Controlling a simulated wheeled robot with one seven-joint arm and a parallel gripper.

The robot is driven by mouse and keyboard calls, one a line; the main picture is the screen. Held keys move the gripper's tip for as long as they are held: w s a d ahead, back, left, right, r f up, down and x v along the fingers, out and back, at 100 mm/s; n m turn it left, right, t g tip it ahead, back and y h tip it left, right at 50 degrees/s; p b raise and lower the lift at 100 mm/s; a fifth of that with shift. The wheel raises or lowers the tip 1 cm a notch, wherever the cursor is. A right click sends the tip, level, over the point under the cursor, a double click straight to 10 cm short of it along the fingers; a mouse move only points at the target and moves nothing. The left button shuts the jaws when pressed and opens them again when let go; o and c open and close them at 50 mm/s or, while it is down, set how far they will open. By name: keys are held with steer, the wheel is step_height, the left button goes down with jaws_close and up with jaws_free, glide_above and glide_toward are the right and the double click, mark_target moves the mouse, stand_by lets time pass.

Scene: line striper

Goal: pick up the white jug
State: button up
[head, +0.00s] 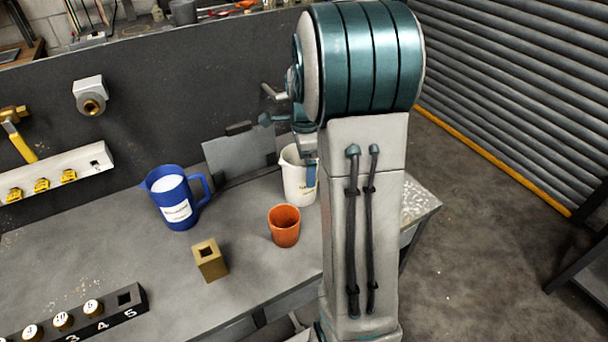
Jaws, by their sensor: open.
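The white jug (296,181) stands upright on the grey bench, toward its right end. It has a label on its front, and its right side is partly hidden by my arm. My gripper (311,168) is at the jug's upper right side, in front of the rim. Only a small blue-tipped part of it shows, and the rest is hidden behind my arm. I cannot tell whether its fingers touch the jug.
A blue jug (173,206) stands to the left and an orange cup (284,226) stands in front of the white jug. A brass block (210,260) and a numbered black rack (84,317) are nearer. A grey panel (238,155) leans behind.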

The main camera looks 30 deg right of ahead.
steer(key=shift+f, duration=0.2)
steer(key=c, duration=1.3)
steer(key=shift+c, duration=0.2)
